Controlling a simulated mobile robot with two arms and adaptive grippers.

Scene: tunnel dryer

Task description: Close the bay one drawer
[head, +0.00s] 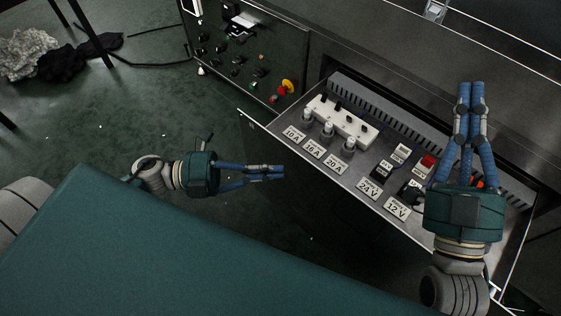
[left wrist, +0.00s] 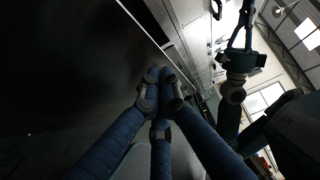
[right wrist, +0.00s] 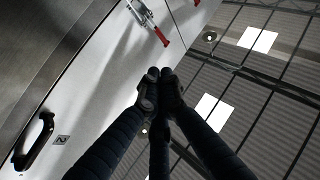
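The drawer (head: 375,155) stands pulled out from the grey machine in the head view. It is a shallow metal tray with fuses, switches and labels such as 10 A, 24 V and 12 V. My right gripper (head: 471,86) is shut and empty, reaching over the right part of the drawer toward the machine face. My right arm hides the drawer's right end. Both wrist views show the fingers together.
A control panel (head: 250,55) with knobs and a yellow-red button is left of the drawer. The right wrist view shows a black handle (right wrist: 38,142) beside a "2" label and a red-handled clamp (right wrist: 160,36). Crumpled cloths (head: 28,55) lie far left.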

